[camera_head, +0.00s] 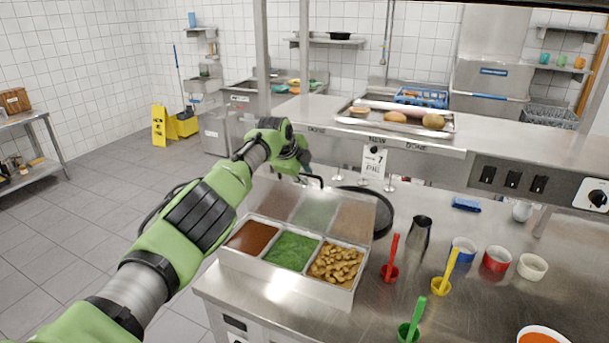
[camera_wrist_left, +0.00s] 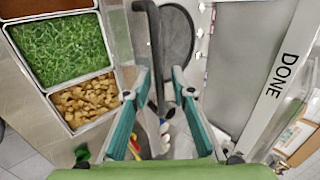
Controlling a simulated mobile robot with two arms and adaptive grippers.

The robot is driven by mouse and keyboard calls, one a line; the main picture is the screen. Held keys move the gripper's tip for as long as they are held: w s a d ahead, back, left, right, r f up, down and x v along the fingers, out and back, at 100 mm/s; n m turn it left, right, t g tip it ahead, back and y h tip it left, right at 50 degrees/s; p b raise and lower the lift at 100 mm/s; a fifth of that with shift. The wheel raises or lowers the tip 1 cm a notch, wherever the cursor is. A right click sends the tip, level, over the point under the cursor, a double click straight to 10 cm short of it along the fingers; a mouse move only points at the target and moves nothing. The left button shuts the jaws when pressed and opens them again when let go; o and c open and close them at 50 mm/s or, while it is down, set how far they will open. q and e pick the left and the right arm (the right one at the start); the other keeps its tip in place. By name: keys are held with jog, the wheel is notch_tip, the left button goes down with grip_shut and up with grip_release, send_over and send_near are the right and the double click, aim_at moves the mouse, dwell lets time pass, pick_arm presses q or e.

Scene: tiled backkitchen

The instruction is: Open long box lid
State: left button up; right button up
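The long box (camera_head: 285,278) is a steel container on the counter with brown, green and tan food in three compartments. Its see-through lid (camera_head: 318,213) stands raised at the back edge, with the contents showing through or mirrored in it. A black bar handle (camera_wrist_left: 156,50) runs along the lid in the left wrist view. My left gripper (camera_head: 305,168) is over the lid's upper edge. In the left wrist view its teal fingers (camera_wrist_left: 161,73) are apart, one on each side of the handle, with gaps visible. My right gripper is in neither view.
A black pan (camera_head: 378,208) lies just behind the lid. A steel shelf (camera_head: 440,150) with a tray of food runs above the counter. Cups and coloured spoons (camera_head: 442,275) stand right of the box.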

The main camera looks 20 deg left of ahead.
pick_arm(q)
jog(key=shift+f, duration=0.1)
jog(key=shift+s+r, duration=0.35)
jog(key=shift+r, duration=0.2)
jog(key=v, duration=1)
jog(key=shift+s+r, duration=0.3)
jog(key=shift+s, duration=0.05)
